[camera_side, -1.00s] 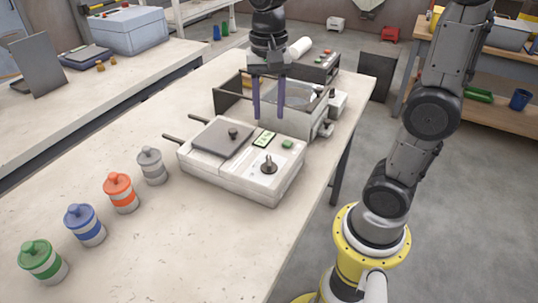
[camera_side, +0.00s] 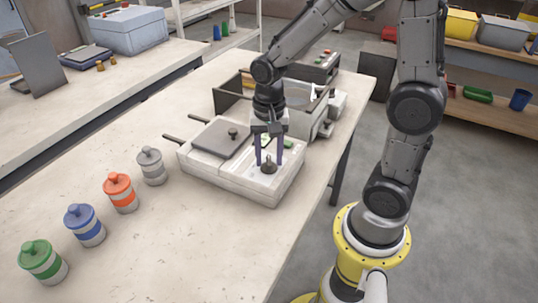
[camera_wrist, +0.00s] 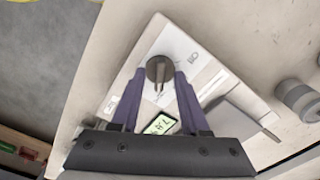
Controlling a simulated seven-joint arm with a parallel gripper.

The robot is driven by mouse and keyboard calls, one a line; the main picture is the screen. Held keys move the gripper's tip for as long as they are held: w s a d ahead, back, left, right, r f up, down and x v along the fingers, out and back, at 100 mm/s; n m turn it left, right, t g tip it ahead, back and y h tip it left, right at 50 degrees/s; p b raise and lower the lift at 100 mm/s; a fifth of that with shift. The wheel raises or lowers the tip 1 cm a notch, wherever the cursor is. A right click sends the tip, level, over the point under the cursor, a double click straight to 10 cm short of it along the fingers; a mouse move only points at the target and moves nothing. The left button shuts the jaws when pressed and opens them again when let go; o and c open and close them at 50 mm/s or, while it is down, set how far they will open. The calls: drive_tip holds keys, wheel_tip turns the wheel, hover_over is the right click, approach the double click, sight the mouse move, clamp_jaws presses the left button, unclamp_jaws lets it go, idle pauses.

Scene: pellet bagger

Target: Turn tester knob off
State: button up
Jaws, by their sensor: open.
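The tester (camera_side: 236,178) is a white box on the bench with a grey lid plate (camera_side: 214,139), a small lit display and a dark round knob (camera_side: 268,167). In the wrist view the knob (camera_wrist: 159,69) sits between my fingertips, with its raised grip bar visible. The lit green display (camera_wrist: 160,124) shows below it. My gripper (camera_side: 269,160) points down over the knob with its two purple fingers apart, one on each side of it. In the wrist view my open gripper (camera_wrist: 159,74) flanks the knob. I cannot tell whether the fingers touch it.
Grey (camera_side: 152,166), orange (camera_side: 121,192), blue (camera_side: 85,225) and green (camera_side: 43,261) lidded jars stand in a row left of the tester. A framed machine (camera_side: 300,113) stands behind it. The bench front is clear.

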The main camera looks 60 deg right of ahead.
clamp_jaws()
drive_tip(key=shift+n, duration=0.4)
drive_tip(key=n, duration=1.6)
drive_tip(key=shift+n, duration=0.3)
drive_tip(key=n, duration=0.6)
drive_tip(key=shift+r, duration=0.1)
drive_tip(key=shift+n, duration=0.4)
